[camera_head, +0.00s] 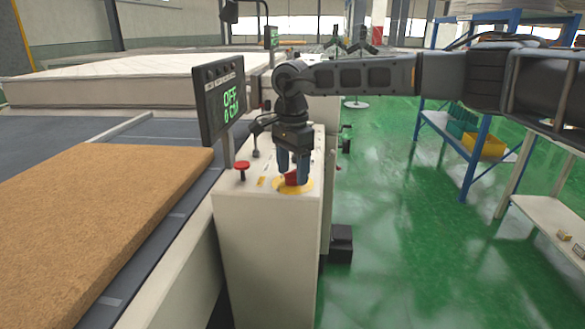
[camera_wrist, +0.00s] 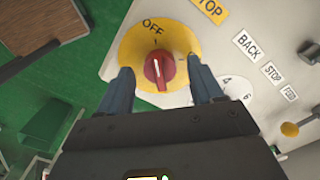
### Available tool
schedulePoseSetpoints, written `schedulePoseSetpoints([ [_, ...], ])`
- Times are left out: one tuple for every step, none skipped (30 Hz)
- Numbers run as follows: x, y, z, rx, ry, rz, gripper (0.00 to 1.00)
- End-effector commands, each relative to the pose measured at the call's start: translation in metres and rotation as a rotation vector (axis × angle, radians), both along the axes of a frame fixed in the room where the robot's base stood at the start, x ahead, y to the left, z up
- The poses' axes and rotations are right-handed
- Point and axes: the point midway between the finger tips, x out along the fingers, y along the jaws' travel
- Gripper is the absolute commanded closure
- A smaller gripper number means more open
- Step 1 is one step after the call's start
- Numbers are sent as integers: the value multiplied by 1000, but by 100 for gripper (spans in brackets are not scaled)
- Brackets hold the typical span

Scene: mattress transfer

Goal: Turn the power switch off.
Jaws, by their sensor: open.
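The power switch is a red rotary knob (camera_wrist: 159,70) on a round yellow plate (camera_wrist: 128,47) marked OFF. Its white pointer line faces roughly toward the OFF mark. In the head view the red knob (camera_head: 291,180) sits on its yellow plate (camera_head: 303,187) at the near end of the white control console (camera_head: 270,250). My gripper (camera_head: 293,171) points down over it. In the wrist view my gripper (camera_wrist: 158,72) is open, with one finger on each side of the knob; contact cannot be told. The display (camera_head: 220,100) reads OFF and 0 CM.
A red mushroom button (camera_head: 242,168) and a small lever (camera_head: 256,148) stand left of the switch. A brown pad (camera_head: 100,210) lies on the bed at left, with a white mattress (camera_head: 130,78) behind.

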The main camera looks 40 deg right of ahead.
Motion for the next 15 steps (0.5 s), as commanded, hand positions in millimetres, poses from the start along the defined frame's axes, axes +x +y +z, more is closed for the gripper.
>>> schedulePoseSetpoints([
  [0,0,2,0,0,0,34],
  [0,0,4,-1,-1,0,34],
  [0,0,7,-1,-1,0,34],
  [0,0,10,-1,-2,0,34],
  [1,0,14,-1,-3,0,34],
  [1,0,21,-1,-3,0,34],
  [1,-1,26,-1,-3,0,34],
  [1,-1,31,-2,-3,0,34],
  [1,-1,38,-2,-2,-1,34],
  [1,-1,43,-2,-2,-1,34],
  [1,-1,48,-2,-3,0,34],
  [1,0,54,-2,-3,0,34],
  [1,0,58,-2,-3,0,34],
  [1,-1,62,-2,-2,0,34],
  [0,0,66,-1,-2,0,34],
])
